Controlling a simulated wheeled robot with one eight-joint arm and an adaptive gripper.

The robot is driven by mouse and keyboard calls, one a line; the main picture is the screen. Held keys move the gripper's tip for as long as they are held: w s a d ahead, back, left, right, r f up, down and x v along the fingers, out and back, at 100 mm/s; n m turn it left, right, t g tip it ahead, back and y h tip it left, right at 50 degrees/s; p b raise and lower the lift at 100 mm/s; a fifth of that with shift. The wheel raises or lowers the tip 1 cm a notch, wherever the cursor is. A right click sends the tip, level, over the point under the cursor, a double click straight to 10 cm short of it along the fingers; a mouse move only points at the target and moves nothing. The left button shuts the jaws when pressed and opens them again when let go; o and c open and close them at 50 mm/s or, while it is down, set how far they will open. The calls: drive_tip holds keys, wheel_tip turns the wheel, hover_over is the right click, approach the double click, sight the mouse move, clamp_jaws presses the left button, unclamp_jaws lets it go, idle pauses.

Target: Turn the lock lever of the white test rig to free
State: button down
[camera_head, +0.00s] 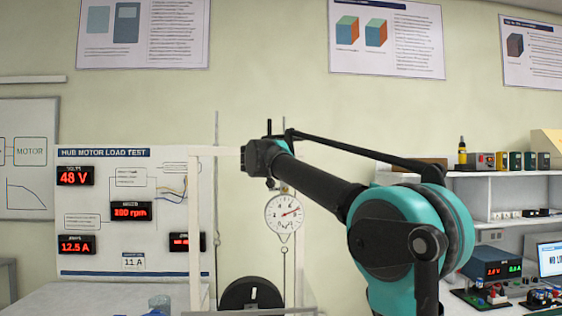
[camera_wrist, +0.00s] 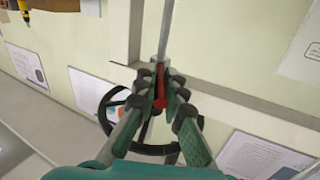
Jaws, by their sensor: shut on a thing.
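In the wrist view my gripper (camera_wrist: 161,82) has its green and dark fingers closed around a slim red piece (camera_wrist: 160,102), which looks like the lock lever. The fingers hide much of it, so its setting cannot be told. A grey rod (camera_wrist: 165,32) runs up from just beyond the fingertips. The white test rig shows as a pale post (camera_wrist: 136,35) in the wrist view and as a white upright (camera_head: 195,235) in the head view. In the head view the dark end of my arm is at the rig's top bar, and the fingers cannot be made out.
A round dial gauge (camera_head: 285,214) hangs below my arm, above a black wheel (camera_head: 250,294). A black ring (camera_wrist: 105,110) lies behind my fingers. A display board (camera_head: 130,260) stands left. Shelves (camera_head: 505,174) and a bench with instruments are at right.

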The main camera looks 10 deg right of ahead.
idle(0.4)
drive_tip(key=c, duration=1.9)
unclamp_jaws()
drive_tip(key=v, duration=1.2)
